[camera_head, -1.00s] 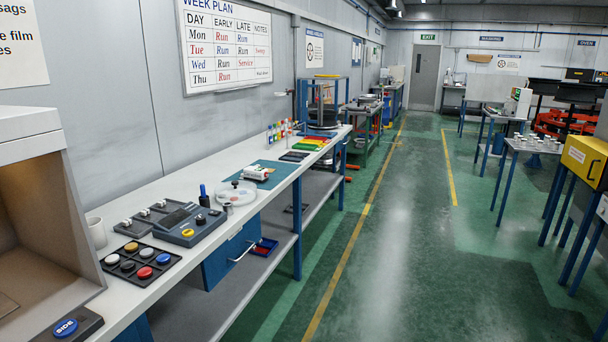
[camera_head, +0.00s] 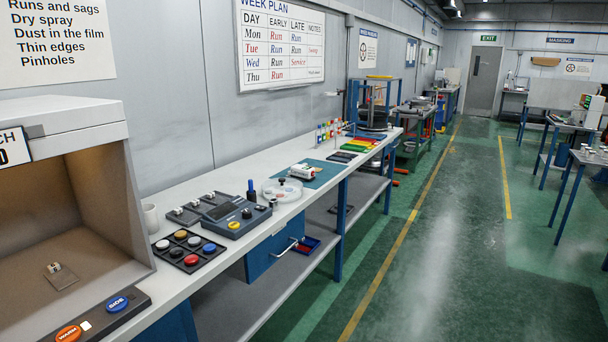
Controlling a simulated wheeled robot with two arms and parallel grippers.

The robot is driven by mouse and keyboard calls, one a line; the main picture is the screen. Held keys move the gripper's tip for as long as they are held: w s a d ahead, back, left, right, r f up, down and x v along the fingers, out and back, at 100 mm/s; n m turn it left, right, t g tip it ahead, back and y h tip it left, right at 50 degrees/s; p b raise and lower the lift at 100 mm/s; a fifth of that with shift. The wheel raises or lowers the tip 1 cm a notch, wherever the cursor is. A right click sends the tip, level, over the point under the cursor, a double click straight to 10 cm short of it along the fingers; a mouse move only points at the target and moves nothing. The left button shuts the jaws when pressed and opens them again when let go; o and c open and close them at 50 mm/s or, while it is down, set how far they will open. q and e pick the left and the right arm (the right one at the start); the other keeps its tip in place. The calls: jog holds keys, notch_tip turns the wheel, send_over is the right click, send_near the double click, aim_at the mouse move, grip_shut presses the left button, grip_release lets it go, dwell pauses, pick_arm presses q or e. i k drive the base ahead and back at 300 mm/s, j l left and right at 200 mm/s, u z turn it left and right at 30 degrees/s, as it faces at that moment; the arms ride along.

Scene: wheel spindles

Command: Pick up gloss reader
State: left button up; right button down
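A small white device with dark and red marks (camera_head: 302,172), which looks like the gloss reader, lies on a teal mat (camera_head: 325,175) on the long white bench. It is small here and I cannot read a label on it. A blue-grey instrument with a dark screen and a yellow button (camera_head: 233,228) sits nearer on the same bench. Neither of my grippers is in view.
A viewing booth (camera_head: 75,120) stands at the near left. A tray of coloured round pieces (camera_head: 178,264), a white mug (camera_head: 150,217) and a clear round dish (camera_head: 273,188) are on the bench. The green floor (camera_head: 430,260) right of the bench is clear.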

aim_at(298, 171)
jog(key=i+l+z, duration=0.3)
jog(key=i, duration=0.5)
jog(key=i+l+z, duration=0.3)
jog(key=i, duration=0.5)
jog(key=i+l+z, duration=0.1)
jog(key=i+z, duration=0.2)
jog(key=i, duration=0.55)
jog(key=i+u, duration=0.35)
jog(key=i+l+u, duration=0.35)
jog(key=i, duration=0.15)
jog(key=i+l+u, duration=0.2)
jog(key=i+u, duration=0.15)
jog(key=i, duration=0.05)
